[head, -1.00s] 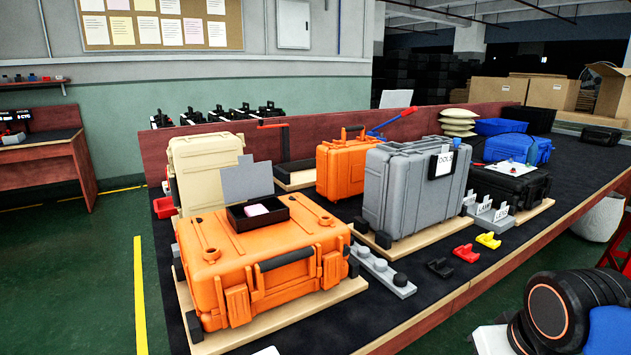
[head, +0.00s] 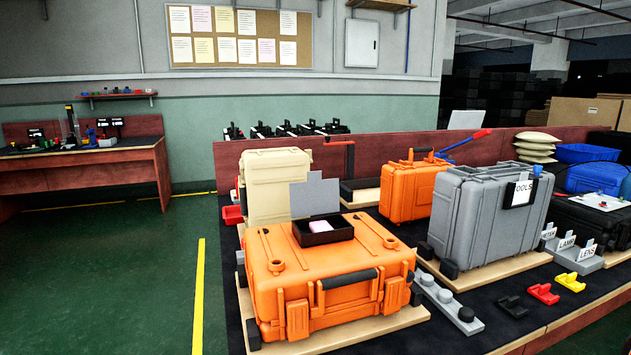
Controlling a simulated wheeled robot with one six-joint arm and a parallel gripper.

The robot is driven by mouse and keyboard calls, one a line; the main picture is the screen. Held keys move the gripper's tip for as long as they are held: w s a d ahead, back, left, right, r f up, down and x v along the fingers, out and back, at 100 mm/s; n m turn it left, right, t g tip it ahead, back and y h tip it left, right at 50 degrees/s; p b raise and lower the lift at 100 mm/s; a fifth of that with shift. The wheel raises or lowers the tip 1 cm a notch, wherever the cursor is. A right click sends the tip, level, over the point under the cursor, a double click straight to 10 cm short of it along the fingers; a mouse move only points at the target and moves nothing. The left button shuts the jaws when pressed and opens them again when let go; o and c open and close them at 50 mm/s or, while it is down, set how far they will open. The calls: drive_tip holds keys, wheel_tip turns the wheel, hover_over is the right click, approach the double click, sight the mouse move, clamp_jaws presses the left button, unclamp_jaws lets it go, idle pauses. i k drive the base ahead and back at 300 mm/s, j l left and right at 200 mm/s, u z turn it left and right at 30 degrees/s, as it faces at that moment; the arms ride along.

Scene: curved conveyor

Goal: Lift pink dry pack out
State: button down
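A small pale pink pack (head: 321,227) lies inside a shallow black open box (head: 345,233). The box sits on top of the large orange case (head: 330,290), which lies flat on a wooden board at the near end of the table. A grey panel (head: 316,196) stands upright at the back of the box. My gripper is not in view.
A beige case (head: 275,185), an orange upright case (head: 412,190) and a grey case (head: 483,220) stand around the box. Black, red and yellow holders (head: 543,293) lie at the front right. Open green floor (head: 110,290) is on the left.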

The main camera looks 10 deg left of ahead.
sight(321, 226)
drive_tip(key=u, duration=0.9)
